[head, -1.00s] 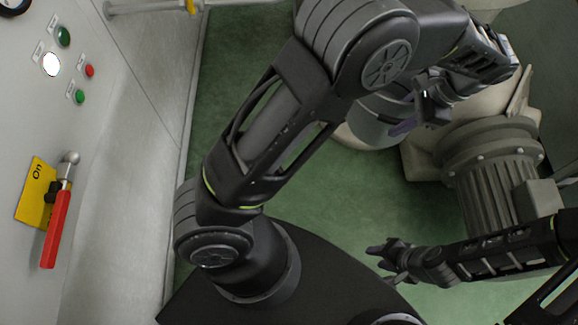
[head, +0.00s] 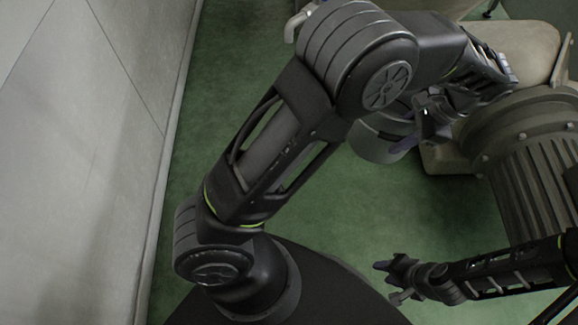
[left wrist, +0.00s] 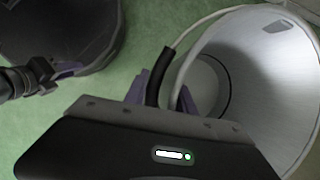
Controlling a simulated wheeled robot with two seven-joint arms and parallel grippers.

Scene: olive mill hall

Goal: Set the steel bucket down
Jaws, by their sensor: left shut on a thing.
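The steel bucket (head: 373,146) shows in the head view below my left forearm, which hides part of it. My left gripper (head: 404,143) is at its right side in that view. In the left wrist view, the bucket's bright, empty-looking inside (left wrist: 252,65) fills the right. Its wire handle with a black grip (left wrist: 158,78) runs between my left gripper's purple fingers (left wrist: 165,95), which are shut on it. I cannot tell whether the bucket's base touches the floor. My right gripper (head: 387,281) is low in the head view, apart from the bucket, its fingers spread and empty.
A ribbed grey motor (head: 540,165) and a cream machine housing (head: 515,45) stand at the right, close to my left gripper. A pale panelled wall (head: 90,160) runs along the left.

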